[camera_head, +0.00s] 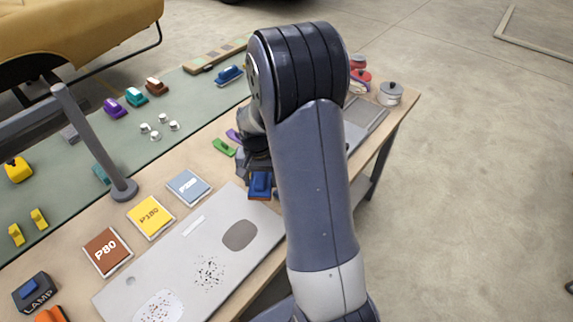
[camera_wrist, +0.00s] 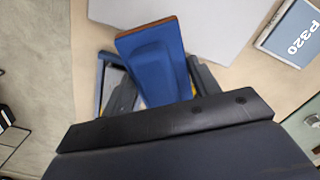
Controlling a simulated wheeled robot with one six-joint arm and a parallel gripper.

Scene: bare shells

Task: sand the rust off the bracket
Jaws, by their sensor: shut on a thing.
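My gripper (camera_head: 258,172) is shut on a blue block (camera_wrist: 148,52) with a thin brown edge. In the wrist view the block sits between the two dark fingers of my gripper (camera_wrist: 155,88). In the head view the block (camera_head: 261,186) is beside the far edge of a flat grey panel (camera_head: 170,252); I cannot tell whether it touches the table. The panel carries a brown oval patch (camera_head: 240,235), black specks (camera_head: 209,271) and a white patch with rust-coloured specks (camera_head: 160,307). I cannot make out a separate bracket; my arm hides part of the table.
Pads marked P80 (camera_head: 107,251), P180 (camera_head: 151,217) and P320 (camera_head: 189,187) lie left of the panel. A grey post (camera_head: 95,145) stands beyond them. Small coloured blocks lie on the green mat (camera_head: 190,110). A lidded tin (camera_head: 390,94) stands at the far right.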

